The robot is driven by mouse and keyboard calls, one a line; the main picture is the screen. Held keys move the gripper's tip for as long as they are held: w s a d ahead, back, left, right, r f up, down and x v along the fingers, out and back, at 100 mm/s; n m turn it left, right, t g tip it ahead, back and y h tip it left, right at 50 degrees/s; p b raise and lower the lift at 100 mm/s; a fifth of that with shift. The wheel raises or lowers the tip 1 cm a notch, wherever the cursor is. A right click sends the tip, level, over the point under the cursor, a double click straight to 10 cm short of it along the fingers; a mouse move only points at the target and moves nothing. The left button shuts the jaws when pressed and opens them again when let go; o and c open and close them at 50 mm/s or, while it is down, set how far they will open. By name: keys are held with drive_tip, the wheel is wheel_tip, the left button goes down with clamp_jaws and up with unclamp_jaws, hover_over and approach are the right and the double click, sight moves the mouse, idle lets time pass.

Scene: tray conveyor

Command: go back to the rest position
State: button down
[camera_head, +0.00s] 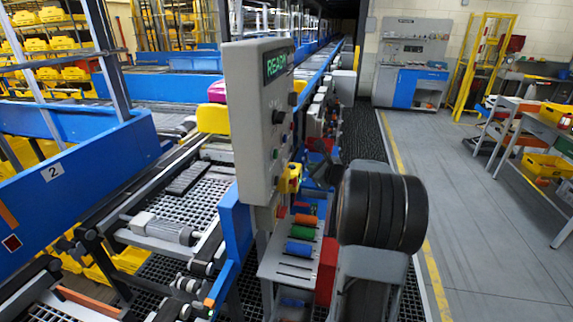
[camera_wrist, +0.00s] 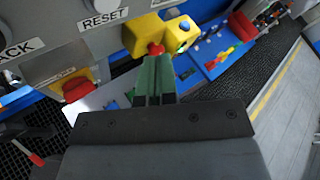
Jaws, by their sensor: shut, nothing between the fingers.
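My gripper (camera_wrist: 153,85) is shut, its green fingers together with nothing between them. In the wrist view the fingertips overlap the lower edge of a red button on a yellow box (camera_wrist: 180,33); I cannot tell whether they touch it. The same yellow box (camera_head: 290,178) sits low on the grey control panel (camera_head: 253,120) in the head view. The panel's display (camera_head: 276,64) reads READY in green. My arm fills the lower middle of the head view, right of the panel. No rest position is marked in either view.
The roller conveyor (camera_head: 165,230) runs along the left of the panel. A shelf with coloured spools (camera_head: 300,248) stands below it. A "RESET" label (camera_wrist: 104,21) and another red part (camera_wrist: 77,90) are close to my gripper. Open floor (camera_head: 470,220) lies to the right.

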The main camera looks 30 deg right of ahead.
idle(0.4)
drive_tip(key=s+a+f+n+g+y, duration=0.2)
drive_tip(key=s+a+f+n+g, duration=0.15)
drive_tip(key=s+a+n, duration=0.35)
drive_tip(key=s+a+f+n+g+y, duration=0.1)
drive_tip(key=s+a+f+n+g, duration=0.3)
drive_tip(key=a+n, duration=0.5)
drive_tip(key=s+a+r+n+g+h, duration=0.2)
drive_tip(key=s+a+r+n+h, duration=0.1)
drive_tip(key=s+a+n, duration=0.9)
drive_tip(key=shift+s+r+n+g+h, duration=0.2)
drive_tip(key=shift+r+n+g+h, duration=0.2)
drive_tip(key=shift+r+n, duration=0.5)
